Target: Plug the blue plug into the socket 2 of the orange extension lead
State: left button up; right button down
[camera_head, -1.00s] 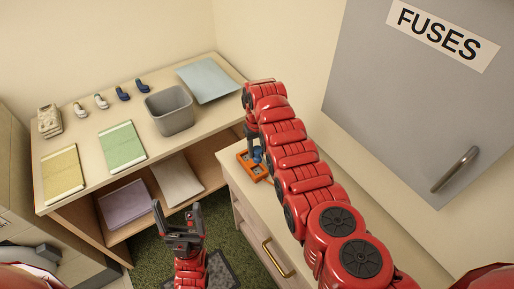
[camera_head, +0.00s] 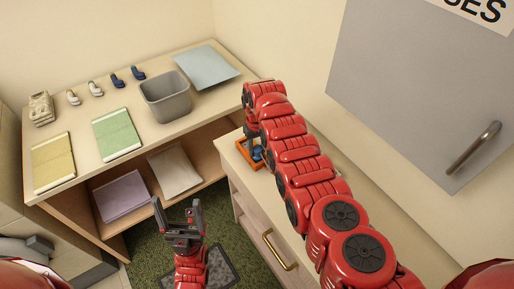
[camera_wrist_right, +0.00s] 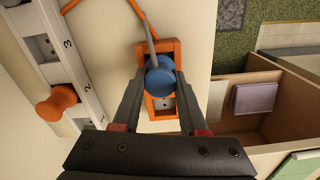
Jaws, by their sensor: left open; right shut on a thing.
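The blue plug (camera_wrist_right: 160,82) with a grey cord is between the fingers of my right gripper (camera_wrist_right: 161,74), which is shut on it. An orange-framed block (camera_wrist_right: 172,52) with a grey socket face lies directly below it in the wrist view. I cannot tell whether the plug touches that face. In the head view the orange frame (camera_head: 243,158) and blue plug (camera_head: 257,153) show on the cabinet top, partly hidden by my right arm. A white strip (camera_wrist_right: 74,62) numbered 2 and 3 holds an orange plug (camera_wrist_right: 56,103). My left gripper (camera_head: 178,212) is open and empty.
A shelf unit at left carries a grey bin (camera_head: 166,97), yellow (camera_head: 53,161) and green (camera_head: 117,134) folders and several small items. A grey fuse box (camera_head: 410,90) hangs on the wall at right. The cabinet has a brass handle (camera_head: 279,250).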

aim_at(257, 147)
jog(key=shift+f, duration=0.1)
jog(key=shift+c, duration=1.8)
grip_release()
notch_tip(257, 147, up, 8)
jog(key=b, duration=0.3)
jog(key=shift+w, duration=0.1)
notch_tip(257, 147, up, 9)
jog(key=p, duration=0.3)
jog(key=shift+p, duration=0.3)
jog(key=shift+r, duration=0.2)
